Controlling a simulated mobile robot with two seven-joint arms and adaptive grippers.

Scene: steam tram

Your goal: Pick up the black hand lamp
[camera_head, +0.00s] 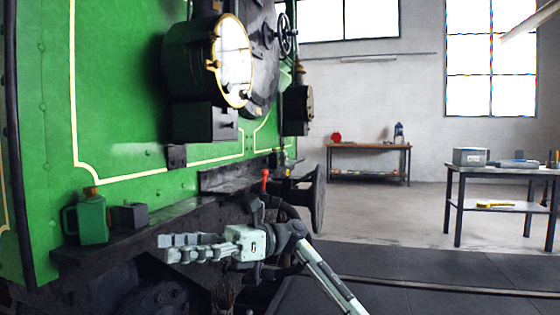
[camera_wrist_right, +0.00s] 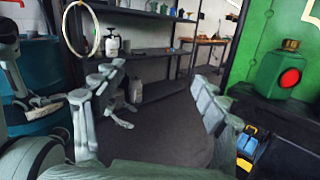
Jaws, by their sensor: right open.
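I cannot make out a black hand lamp for certain in either view. A small dark box-shaped thing (camera_head: 133,215) stands on the engine's ledge, right of a green can (camera_head: 91,219); I cannot tell whether it is the lamp. The green can shows in the right wrist view (camera_wrist_right: 276,72) with a red disc on its side. My right gripper (camera_head: 180,247) is open and empty, in front of and below the ledge, fingers pointing left. Its spread fingers frame the right wrist view (camera_wrist_right: 155,82). Part of my left arm seems to show at that view's left edge.
A worktable (camera_head: 500,172) with a grey box stands at the right, another (camera_head: 368,147) at the back wall. The wrist view shows shelves (camera_wrist_right: 165,88) and a blue drum (camera_wrist_right: 40,70).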

